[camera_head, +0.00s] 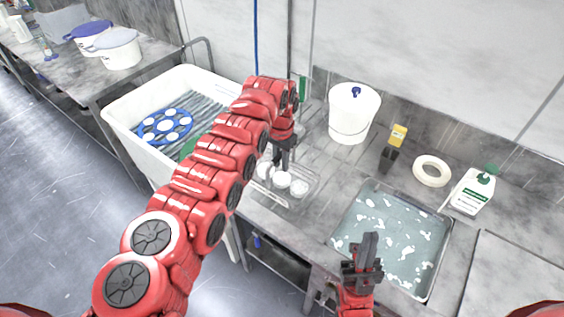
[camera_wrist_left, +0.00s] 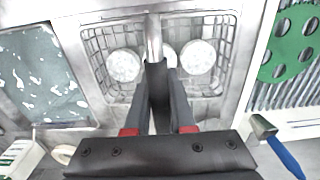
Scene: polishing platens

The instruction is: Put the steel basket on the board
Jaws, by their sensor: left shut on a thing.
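The steel basket (camera_head: 300,194) is a wire basket on the metal bench, holding several white round pieces. My left gripper (camera_head: 282,160) reaches over it from behind. In the left wrist view the basket (camera_wrist_left: 97,62) lies under the fingers, and my left gripper (camera_wrist_left: 157,68) is shut on its upright steel handle (camera_wrist_left: 153,35). I cannot tell whether the basket touches the surface below. A ribbed drainboard (camera_head: 316,128) lies behind the basket; I cannot tell if this is the board. My right gripper (camera_head: 366,250) is above the front of the liquid tray, its finger gap unclear.
The liquid tray (camera_head: 440,247) with white floating bits is right of the basket. A white bucket (camera_head: 352,115), a dark holder (camera_head: 388,159), a white ring (camera_head: 432,171) and a bottle (camera_head: 473,193) stand behind. A white tub (camera_head: 125,125) is left. A grey panel (camera_head: 515,275) lies right.

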